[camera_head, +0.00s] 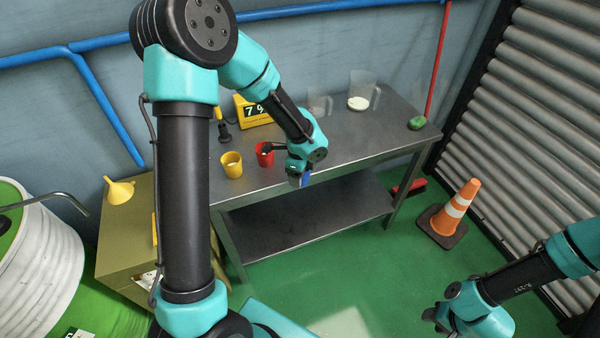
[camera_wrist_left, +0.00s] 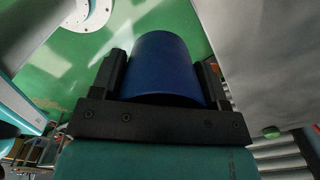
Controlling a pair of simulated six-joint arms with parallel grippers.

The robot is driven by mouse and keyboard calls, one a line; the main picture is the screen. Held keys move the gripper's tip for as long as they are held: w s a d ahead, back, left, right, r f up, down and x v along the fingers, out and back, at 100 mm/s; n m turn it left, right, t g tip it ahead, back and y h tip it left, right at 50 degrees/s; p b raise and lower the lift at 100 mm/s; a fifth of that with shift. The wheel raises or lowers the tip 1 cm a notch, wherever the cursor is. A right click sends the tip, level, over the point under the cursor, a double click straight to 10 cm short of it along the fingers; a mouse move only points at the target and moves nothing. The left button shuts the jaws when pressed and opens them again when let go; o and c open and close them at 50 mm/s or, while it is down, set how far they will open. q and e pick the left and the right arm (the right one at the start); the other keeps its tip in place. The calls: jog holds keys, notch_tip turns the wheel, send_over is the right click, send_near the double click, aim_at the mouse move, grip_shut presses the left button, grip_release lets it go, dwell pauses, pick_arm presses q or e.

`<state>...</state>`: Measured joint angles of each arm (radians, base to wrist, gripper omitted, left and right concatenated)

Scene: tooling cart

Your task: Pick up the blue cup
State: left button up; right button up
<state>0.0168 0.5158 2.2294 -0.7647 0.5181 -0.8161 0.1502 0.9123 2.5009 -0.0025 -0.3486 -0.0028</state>
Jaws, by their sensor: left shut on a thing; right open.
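The blue cup (camera_wrist_left: 160,70) fills the middle of the left wrist view, between the two black fingers of my left gripper (camera_wrist_left: 163,80). The gripper is shut on it. In the head view only a small blue part of the cup (camera_head: 304,181) shows below my left wrist, near the table's front edge; the rest is hidden by the gripper. My right gripper (camera_head: 437,318) is at the lower right of the head view, over the green floor and away from the table. It is open, and no object shows in it.
The metal table (camera_head: 350,150) holds a yellow cup (camera_head: 232,165), a red cup (camera_head: 264,154) close to my left wrist, a yellow display (camera_head: 254,112), two clear jugs (camera_head: 361,90) and a green object (camera_head: 417,123). An orange cone (camera_head: 457,208) stands right. The table's right half is mostly clear.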

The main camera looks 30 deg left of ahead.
pick_arm(q)
jog(key=shift+w, duration=0.1)
dwell(0.8)
jog(key=shift+w+d+r+n, duration=0.35)
jog(key=shift+w+n, duration=0.1)
jog(key=shift+n, duration=0.25)
jog(key=w+d+r+n, duration=0.6)
jog(key=w+d+n, duration=0.1)
jog(key=n, duration=0.5)
jog(key=shift+w+d+r, duration=0.2)
jog(key=shift+d, duration=0.15)
